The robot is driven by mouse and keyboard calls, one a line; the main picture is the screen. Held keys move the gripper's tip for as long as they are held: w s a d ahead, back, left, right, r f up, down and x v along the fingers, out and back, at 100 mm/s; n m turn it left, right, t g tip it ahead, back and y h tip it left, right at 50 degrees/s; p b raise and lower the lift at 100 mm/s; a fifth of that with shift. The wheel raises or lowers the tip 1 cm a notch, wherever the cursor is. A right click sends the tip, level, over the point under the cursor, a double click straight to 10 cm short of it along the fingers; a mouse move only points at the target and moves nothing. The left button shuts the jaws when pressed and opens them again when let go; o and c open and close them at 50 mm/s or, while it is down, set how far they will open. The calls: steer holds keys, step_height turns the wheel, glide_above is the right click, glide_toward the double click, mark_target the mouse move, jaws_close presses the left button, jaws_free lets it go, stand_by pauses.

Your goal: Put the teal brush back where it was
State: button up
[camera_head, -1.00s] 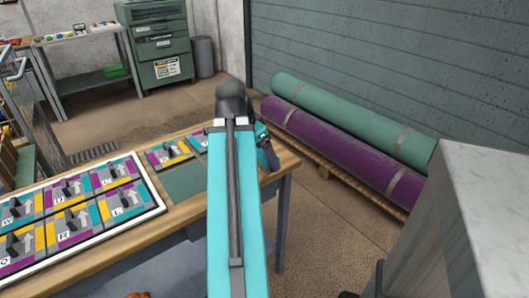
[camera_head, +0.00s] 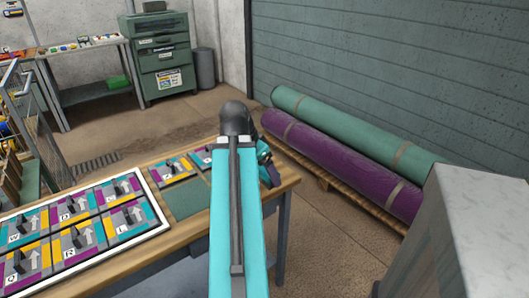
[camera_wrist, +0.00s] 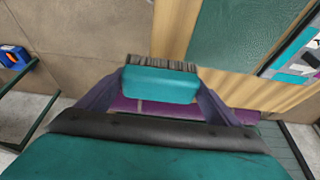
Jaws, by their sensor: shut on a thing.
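The teal brush (camera_wrist: 160,86) is between the two purple fingers of my gripper (camera_wrist: 162,92) in the wrist view. Its dark bristles show along its upper edge in that picture. My gripper is shut on it. Behind it lie the wooden bench top and a dark green mat (camera_wrist: 235,35). In the head view, part of my gripper (camera_head: 268,165) shows at the bench's right end, beyond my teal arm. The brush itself is hidden there. The dark green mat lies left of my arm in that view. I cannot tell whether the brush touches the bench.
A white-framed board (camera_head: 160,207) with lettered colour tiles and dark handles covers the bench's left part. Smaller tiles (camera_head: 172,171) lie behind the mat. Rolled purple (camera_head: 330,160) and green rugs (camera_head: 350,122) rest on a pallet at right. A grey cabinet (camera_head: 470,240) stands at front right.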

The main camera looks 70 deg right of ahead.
steer(key=shift+w+d+r+p, duration=0.15)
steer(key=shift+d+p, duration=0.4)
steer(key=shift+p, duration=1.55)
steer(key=d+p, duration=0.1)
steer(key=p, duration=0.1)
steer(key=d+p, duration=0.1)
steer(key=p, duration=0.2)
steer(key=shift+w+p, duration=0.3)
steer(key=shift+w, duration=0.1)
steer(key=shift+d+p, duration=0.2)
steer(key=shift+p, duration=0.5)
steer(key=shift+w+d+f+p, duration=0.35)
steer(key=shift+w+d, duration=0.3)
steer(key=shift+d, duration=1.05)
steer(key=shift+w+d+f+p, duration=0.2)
steer(key=shift+w+d+p, duration=0.3)
steer(key=shift+d, duration=1.2)
steer(key=shift+w+d+f+p, duration=0.3)
steer(key=shift+w+d, duration=0.45)
steer(key=shift+d, duration=0.95)
steer(key=shift+f, duration=0.15)
steer(key=shift+f+p, duration=0.5)
steer(key=shift+f, duration=1.1)
steer(key=shift+f, duration=0.2)
steer(key=o, duration=1)
